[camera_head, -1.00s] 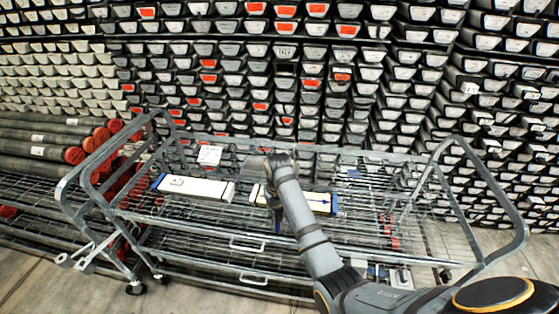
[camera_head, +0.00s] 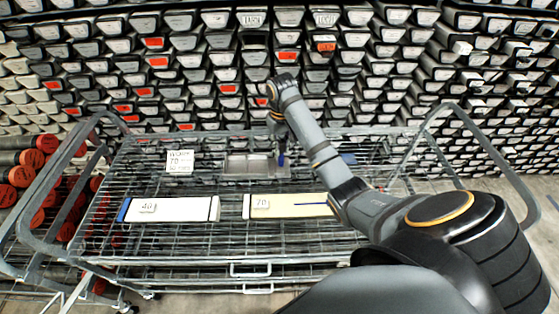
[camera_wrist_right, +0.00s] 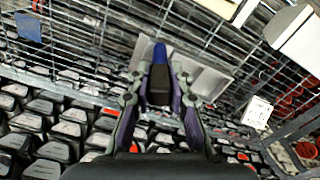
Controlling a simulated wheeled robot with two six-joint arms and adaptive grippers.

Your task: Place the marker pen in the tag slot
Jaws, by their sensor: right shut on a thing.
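The marker pen (camera_head: 281,158), dark with a blue end, hangs roughly upright below my right gripper (camera_head: 280,132). The right gripper is shut on it; in the right wrist view the pen (camera_wrist_right: 160,72) sits between the two fingers. The pen is over or just in front of the right part of a shallow grey tray (camera_head: 240,167) on the cart's mesh top. The tray also shows behind the pen in the right wrist view (camera_wrist_right: 205,80). It seems divided, but I cannot tell which part is the tag slot, nor whether the pen touches it. My left gripper is out of view.
A white core box marked 40 (camera_head: 185,209) and a cream one marked 70 (camera_head: 275,206) lie on the cart nearer me. A printed card (camera_head: 180,161) stands left of the tray. The cart's hoop handles (camera_head: 500,165) rise at both ends. Stacked core trays fill the background.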

